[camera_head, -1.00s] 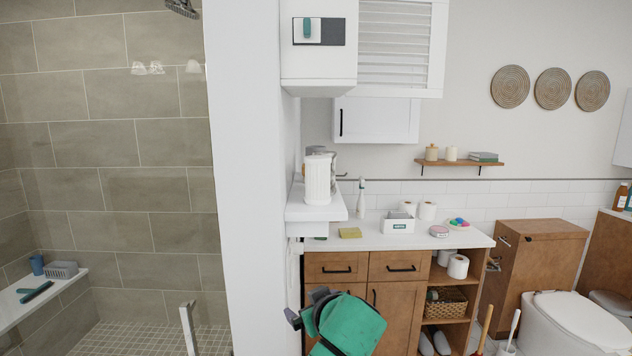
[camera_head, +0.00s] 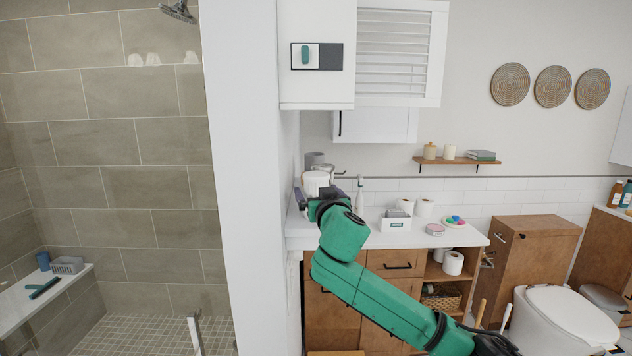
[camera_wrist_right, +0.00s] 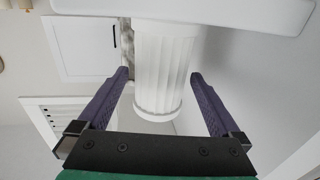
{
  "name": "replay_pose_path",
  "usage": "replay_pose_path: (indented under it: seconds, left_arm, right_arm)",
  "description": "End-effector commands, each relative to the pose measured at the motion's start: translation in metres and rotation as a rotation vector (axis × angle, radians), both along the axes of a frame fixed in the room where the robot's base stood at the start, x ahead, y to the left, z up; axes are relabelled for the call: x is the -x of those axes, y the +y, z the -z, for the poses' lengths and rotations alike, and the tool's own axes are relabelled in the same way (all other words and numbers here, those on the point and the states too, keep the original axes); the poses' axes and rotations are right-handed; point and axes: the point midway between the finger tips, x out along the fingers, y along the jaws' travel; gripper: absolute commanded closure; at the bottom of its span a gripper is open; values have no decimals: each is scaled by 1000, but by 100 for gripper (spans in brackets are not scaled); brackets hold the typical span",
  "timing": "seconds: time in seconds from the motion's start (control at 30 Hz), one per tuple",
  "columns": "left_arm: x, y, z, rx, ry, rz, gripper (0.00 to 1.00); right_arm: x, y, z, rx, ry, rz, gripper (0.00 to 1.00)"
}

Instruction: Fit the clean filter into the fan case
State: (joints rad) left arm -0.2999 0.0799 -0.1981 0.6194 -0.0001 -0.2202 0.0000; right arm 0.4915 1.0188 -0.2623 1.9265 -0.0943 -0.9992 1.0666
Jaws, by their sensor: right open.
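A white fluted cylinder (camera_head: 316,182), which looks like the filter, stands on the white ledge beside the partition wall. In the right wrist view the fluted cylinder (camera_wrist_right: 163,70) lies between the two fingers, with a gap on each side. My right gripper (camera_head: 328,194) is open around it, and its arm hides the cylinder's lower part in the head view. The right gripper (camera_wrist_right: 161,80) also shows open in the wrist view. A white wall box (camera_head: 317,85) with a dark panel and a green latch hangs above; it may be the fan case. My left gripper is out of view.
A louvred cabinet (camera_head: 400,55) hangs beside the box. The counter (camera_head: 440,240) holds a small white bin (camera_head: 395,222), paper rolls and a soap dish. The white partition wall (camera_head: 245,180) stands close to the left of the ledge.

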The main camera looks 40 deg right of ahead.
Motion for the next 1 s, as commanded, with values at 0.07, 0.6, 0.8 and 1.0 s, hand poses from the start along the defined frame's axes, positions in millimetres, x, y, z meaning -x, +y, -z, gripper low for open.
replay_pose_path:
  seconds: [0.07, 0.6, 0.8, 1.0]
  left_arm:
    - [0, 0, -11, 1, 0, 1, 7]
    - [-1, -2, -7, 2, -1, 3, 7]
    - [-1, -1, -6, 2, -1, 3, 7]
    - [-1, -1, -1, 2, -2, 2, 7]
  right_arm:
    - [-9, -5, -4, -2, 0, 1, 0]
    - [-11, -5, 1, 0, -1, -1, 78]
    - [-11, -5, -5, -2, -4, -1, 78]
    - [-11, -5, -38, -3, -10, -1, 78]
